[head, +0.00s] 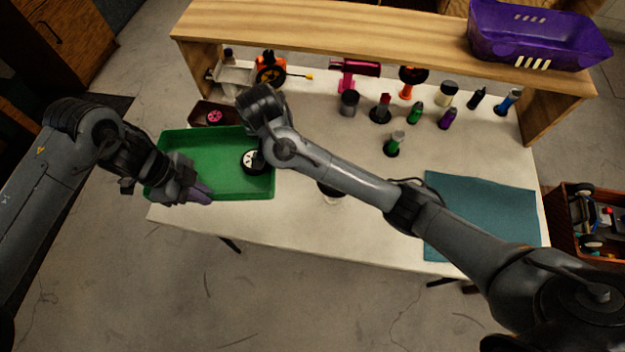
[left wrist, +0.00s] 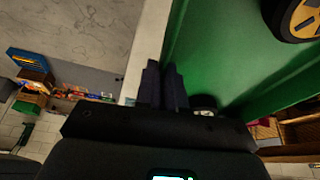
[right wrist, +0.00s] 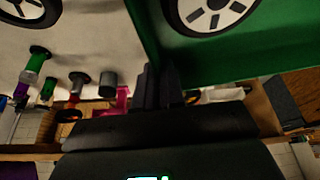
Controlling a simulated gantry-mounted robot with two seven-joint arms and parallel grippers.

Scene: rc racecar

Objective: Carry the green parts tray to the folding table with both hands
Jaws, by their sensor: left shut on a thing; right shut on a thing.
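The green parts tray (head: 215,187) is at the left end of the white-topped table, partly past its left edge. I cannot tell whether it touches the top. A black wheel with a pale hub (head: 250,161) lies in it; a wheel also shows in the right wrist view (right wrist: 212,12). My left gripper (head: 200,194) is shut on the tray's near left wall; its dark fingers show in the left wrist view (left wrist: 163,88). My right gripper is at the tray's right side, mostly hidden in the head view by its own wrist; its fingers (right wrist: 160,88) are shut on the tray wall.
The white table (head: 300,222) holds several bottles and tools at the back, such as a green-based bottle (head: 393,145), under a wooden shelf (head: 380,42) with a purple basket (head: 535,40). A teal mat (head: 480,205) lies at right. A small brown box (head: 205,114) is behind the tray.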

